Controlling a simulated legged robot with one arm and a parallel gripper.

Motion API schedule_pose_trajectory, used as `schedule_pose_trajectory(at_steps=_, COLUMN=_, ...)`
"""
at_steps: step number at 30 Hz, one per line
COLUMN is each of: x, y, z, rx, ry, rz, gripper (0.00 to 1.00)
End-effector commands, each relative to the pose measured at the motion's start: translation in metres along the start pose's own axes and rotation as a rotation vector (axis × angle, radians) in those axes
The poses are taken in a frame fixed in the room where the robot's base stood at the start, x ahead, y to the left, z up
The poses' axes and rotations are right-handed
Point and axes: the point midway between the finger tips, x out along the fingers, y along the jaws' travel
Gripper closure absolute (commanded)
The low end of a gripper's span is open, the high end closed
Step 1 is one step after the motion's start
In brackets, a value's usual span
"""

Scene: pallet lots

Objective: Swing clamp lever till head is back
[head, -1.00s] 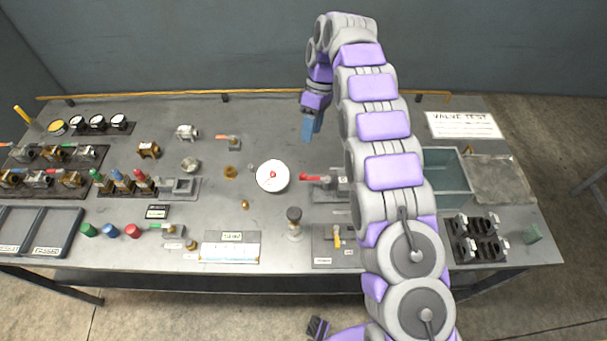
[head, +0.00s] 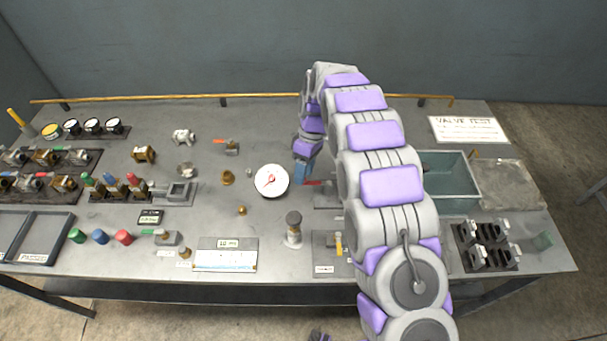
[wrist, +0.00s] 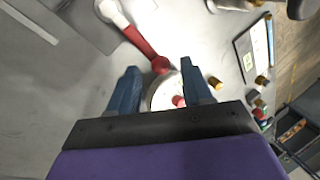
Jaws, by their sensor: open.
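The clamp lever (head: 313,183) is a short red handle near the middle of the bench, right of the white dial. In the wrist view the red lever (wrist: 141,42) runs down from a pale metal part (wrist: 115,13) to a round red knob. My gripper (head: 301,178) is low over the lever's left end. In the wrist view my gripper (wrist: 160,66) has its two blue fingers apart, with the knob between their tips; I cannot tell if they touch it. My arm hides most of the clamp body and its head in the head view.
The white dial (head: 271,181) stands close left of my gripper. A black-topped post (head: 293,226) and a yellow-handled valve (head: 339,243) are nearer the front. A glass-walled bin (head: 450,190) is to the right. Bare bench lies behind the dial.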

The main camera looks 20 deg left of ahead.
Motion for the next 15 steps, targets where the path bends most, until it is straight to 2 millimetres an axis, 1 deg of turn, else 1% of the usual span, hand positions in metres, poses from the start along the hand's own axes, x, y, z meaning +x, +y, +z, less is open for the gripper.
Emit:
schedule_pose_trajectory(at_steps=1, x=0.0047, y=0.0001, z=-0.0002, rx=0.000, ry=0.000, rz=0.000, gripper=0.51)
schedule_pose_trajectory(at_steps=5, x=0.0098, y=0.0000, z=0.0000, rx=0.000, ry=0.000, rz=0.001, gripper=0.51)
schedule_pose_trajectory(at_steps=13, x=0.0104, y=0.0000, z=0.0002, rx=0.000, ry=0.001, rz=0.000, gripper=0.51)
schedule_pose_trajectory(at_steps=15, x=0.0104, y=0.0000, z=0.0003, rx=0.000, ry=0.000, rz=0.000, gripper=0.57)
